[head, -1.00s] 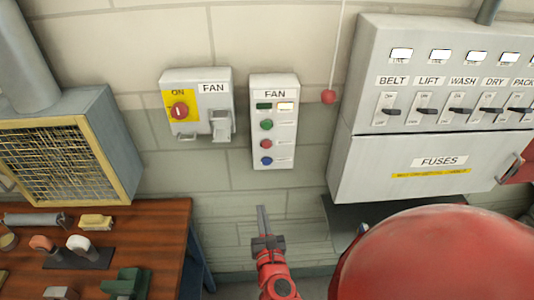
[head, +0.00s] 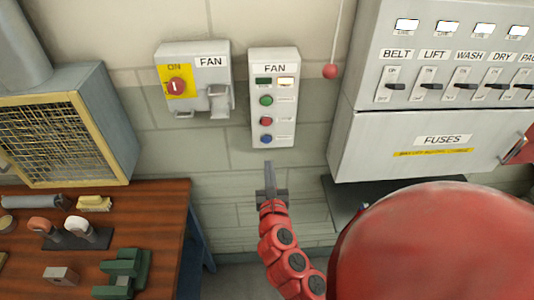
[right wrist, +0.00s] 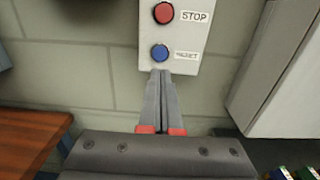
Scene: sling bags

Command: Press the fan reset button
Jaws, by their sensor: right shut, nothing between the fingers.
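The fan control box (head: 274,97) is a pale upright box on the wall, labelled FAN, with a green, a red and a blue button in a column. The blue reset button (head: 266,139) is the lowest; in the right wrist view the blue button (right wrist: 160,53) has a label beside it that looks like RESET, under the red STOP button (right wrist: 163,13). My right gripper (head: 268,165) is shut and empty, just below the box. In the wrist view its fingertips (right wrist: 160,72) appear just below the blue button; contact cannot be made out. My left gripper is not in view.
A FAN switch box (head: 195,80) with a red knob is left of the control box. A red pull-cord ball (head: 330,71) hangs to its right. The large fuse cabinet (head: 430,140) stands right. A wooden bench (head: 150,215) with tools is at lower left.

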